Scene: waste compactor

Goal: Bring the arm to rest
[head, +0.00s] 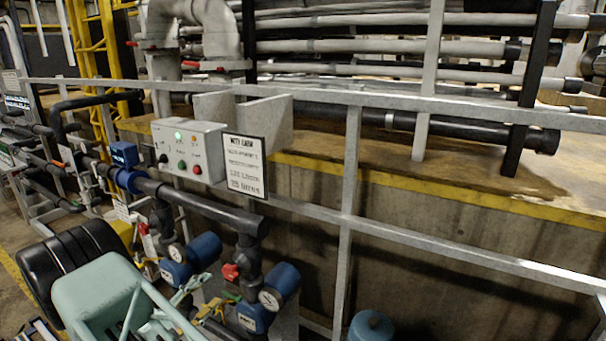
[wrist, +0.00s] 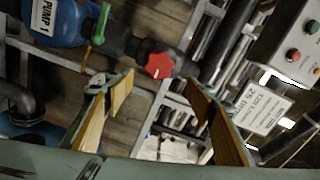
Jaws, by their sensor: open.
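My gripper (wrist: 160,82) is open in the wrist view, its two tan-padded fingers apart with nothing held between them. A red valve knob (wrist: 159,66) shows just beyond and between the fingertips; I cannot tell how far off it is. In the head view, my pale green arm (head: 95,290) reaches in from the bottom left. Its gripper end is low among the pipes and pumps, left of the red knob (head: 231,272), and is partly hard to make out.
Blue pumps with gauges (head: 205,248) stand close by; one is labelled PUMP 1 (wrist: 42,14) and has a green lever (wrist: 101,24) beside it. A grey control box (head: 188,150) and a sign (head: 243,165) hang on the metal railing (head: 350,165). A dark pipe (head: 205,207) runs below.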

